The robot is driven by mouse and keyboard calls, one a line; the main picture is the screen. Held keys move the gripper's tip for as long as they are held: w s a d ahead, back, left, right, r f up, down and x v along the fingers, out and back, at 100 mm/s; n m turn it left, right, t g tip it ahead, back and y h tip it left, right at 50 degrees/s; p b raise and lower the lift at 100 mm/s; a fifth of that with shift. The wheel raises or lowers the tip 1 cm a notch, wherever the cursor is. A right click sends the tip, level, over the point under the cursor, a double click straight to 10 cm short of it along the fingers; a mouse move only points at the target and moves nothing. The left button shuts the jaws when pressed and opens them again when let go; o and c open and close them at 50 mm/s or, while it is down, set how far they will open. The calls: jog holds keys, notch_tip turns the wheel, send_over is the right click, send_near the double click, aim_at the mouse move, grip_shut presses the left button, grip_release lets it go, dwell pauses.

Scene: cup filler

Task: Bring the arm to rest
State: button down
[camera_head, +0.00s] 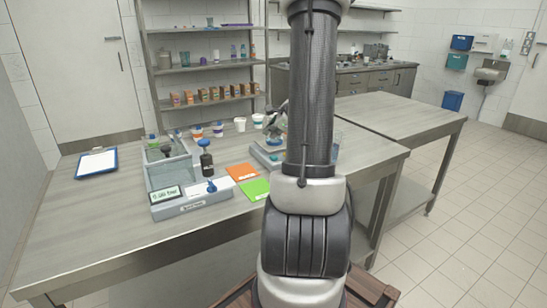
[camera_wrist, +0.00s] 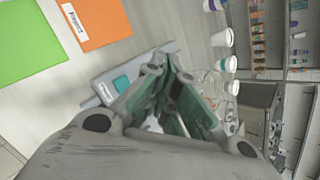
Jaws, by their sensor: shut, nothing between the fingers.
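My arm rises through the middle of the head view and hides part of the table behind it. My gripper (camera_wrist: 170,72) fills the centre of the wrist view, seen along its fingers. The fingers are shut with nothing between them. Below the fingers lies a grey device with a teal panel (camera_wrist: 121,83), partly covered by the gripper. In the head view a grey device (camera_head: 262,158) stands on the metal table (camera_head: 110,225), just left of my arm.
An orange card (camera_head: 242,172) and a green card (camera_head: 256,189) lie on the table. Left of them are a grey bin (camera_head: 168,176) and a dark bottle (camera_head: 206,160). A clipboard (camera_head: 97,162) lies far left. White cups (camera_head: 240,124) stand at the back. A second table (camera_head: 400,115) is bare.

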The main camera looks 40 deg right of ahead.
dwell(0.3)
jog(key=s+a+n+g+y, duration=0.3)
jog(key=s+a+n+g, duration=0.2)
jog(key=s+a+n, duration=0.7)
jog(key=s+a+r+n+h, duration=0.2)
jog(key=s+a+r+n, duration=0.8)
jog(key=a+n, duration=0.4)
jog(key=shift+r+n+h, duration=0.3)
jog(key=shift+r+n, duration=0.4)
jog(key=shift+r, duration=0.2)
jog(key=shift+s, duration=0.1)
